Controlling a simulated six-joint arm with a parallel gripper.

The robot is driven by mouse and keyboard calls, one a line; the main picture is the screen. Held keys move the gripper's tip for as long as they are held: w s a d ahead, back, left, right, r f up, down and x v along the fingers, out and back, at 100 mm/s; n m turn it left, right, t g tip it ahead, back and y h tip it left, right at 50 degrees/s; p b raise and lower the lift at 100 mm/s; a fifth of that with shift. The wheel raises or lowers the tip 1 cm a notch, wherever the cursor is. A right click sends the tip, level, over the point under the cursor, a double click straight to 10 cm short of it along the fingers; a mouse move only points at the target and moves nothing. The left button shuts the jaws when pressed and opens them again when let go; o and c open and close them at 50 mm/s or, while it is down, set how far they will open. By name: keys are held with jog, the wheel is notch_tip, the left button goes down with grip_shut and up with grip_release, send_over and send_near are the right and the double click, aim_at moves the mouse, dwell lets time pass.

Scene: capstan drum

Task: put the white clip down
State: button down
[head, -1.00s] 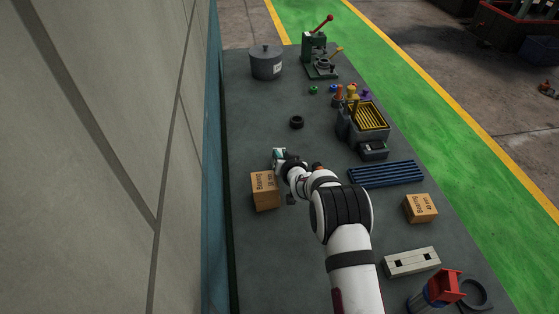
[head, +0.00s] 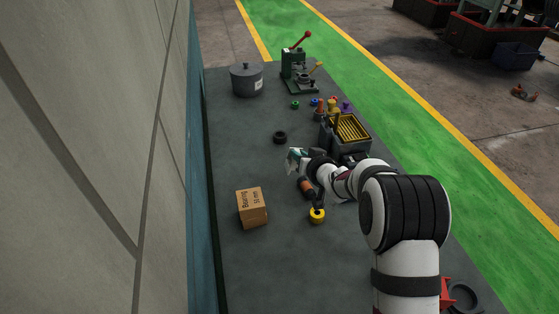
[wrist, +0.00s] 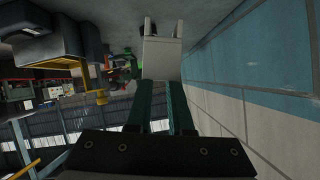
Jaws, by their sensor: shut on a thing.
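The white clip (wrist: 163,58) is held between the tips of my gripper's two teal fingers (wrist: 160,105) in the wrist view, with two short prongs at its far end. The fingers are shut on it. In the head view my gripper (head: 296,158) is over the middle of the grey bench (head: 235,160), just nearer than a black ring (head: 280,137) and a little to its right. The clip is too small there to tell clearly from the fingers. I cannot tell how high it is above the bench.
A cardboard box (head: 252,207) stands near left, a yellow ring-like piece (head: 317,215) beside my arm. A grey bin with a yellow rack (head: 349,129) is to the right. A lidded pot (head: 247,80) and green press (head: 298,72) stand behind.

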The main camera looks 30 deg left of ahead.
jog(key=r, duration=0.1)
jog(key=r+m+t+h, duration=0.1)
jog(key=r, duration=0.1)
jog(key=s+r+m+t+h, duration=0.1)
jog(key=shift+a+r, duration=0.35)
jog(key=shift+r, duration=0.05)
jog(key=s+d+f+m+g+h, duration=0.1)
jog(key=s+d+f+m+h, duration=0.1)
jog(key=s+d+m+h, duration=0.75)
jog(key=s+d+f+m+h, duration=0.2)
jog(key=s+d+m+h, duration=0.2)
jog(key=s+d+h, duration=0.55)
jog(key=d+f+y, duration=0.1)
jog(key=f, duration=0.2)
jog(key=d+f+y, duration=0.1)
jog(key=d+f, duration=0.1)
jog(key=f, duration=0.1)
jog(key=s+d+f, duration=0.1)
jog(key=d+f, duration=0.1)
jog(key=f, duration=0.2)
jog(key=shift+y, duration=0.4)
jog(key=shift+f, duration=0.25)
